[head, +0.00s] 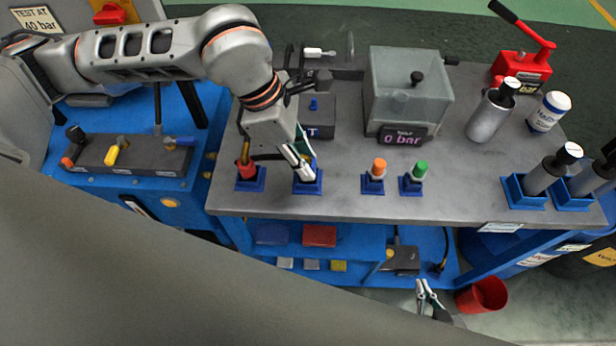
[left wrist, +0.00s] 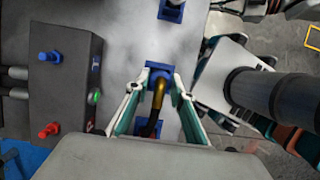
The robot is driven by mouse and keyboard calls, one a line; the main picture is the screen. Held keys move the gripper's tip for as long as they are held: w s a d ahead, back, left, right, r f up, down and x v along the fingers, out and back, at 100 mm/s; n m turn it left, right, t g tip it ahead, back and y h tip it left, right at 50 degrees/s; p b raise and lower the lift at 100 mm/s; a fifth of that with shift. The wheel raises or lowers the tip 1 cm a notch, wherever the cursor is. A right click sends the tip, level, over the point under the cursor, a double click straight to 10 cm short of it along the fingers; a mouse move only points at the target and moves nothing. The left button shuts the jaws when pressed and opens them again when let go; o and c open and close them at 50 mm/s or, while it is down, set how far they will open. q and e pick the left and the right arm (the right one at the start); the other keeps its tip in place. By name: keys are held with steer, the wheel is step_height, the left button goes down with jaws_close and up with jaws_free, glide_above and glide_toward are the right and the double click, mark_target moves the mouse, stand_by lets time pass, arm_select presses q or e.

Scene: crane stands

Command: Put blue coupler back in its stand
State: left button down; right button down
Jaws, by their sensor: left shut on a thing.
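My left gripper (head: 303,178) is shut on the blue coupler, low over a blue stand (head: 315,189) on the bench. In the left wrist view the blue coupler (left wrist: 157,76), with a brass stem and dark hose, shows between the fingers of the gripper (left wrist: 158,88). Its blue end is at the blue stand (left wrist: 151,65); I cannot tell whether it is fully seated. In the head view the fingers hide most of the coupler. My right gripper (head: 430,287) is open and empty, low in front of the bench.
A red coupler (head: 246,170) stands just left of my left gripper. Orange (head: 379,166) and green (head: 420,169) couplers stand to the right. A control box (head: 318,102) and clear tank (head: 408,85) are behind. The bench front edge is close.

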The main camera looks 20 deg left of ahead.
arm_select(q)
steer(key=shift+f, duration=0.55)
steer(key=c, duration=1.7)
jaws_free()
steer(key=shift+r, duration=0.1)
steer(key=shift+r, duration=0.1)
steer(key=shift+a+r, duration=0.25)
steer(key=shift+r, duration=0.3)
steer(key=shift+p+v, duration=1.05)
steer(key=shift+v, duration=0.75)
steer(key=shift+s, duration=0.1)
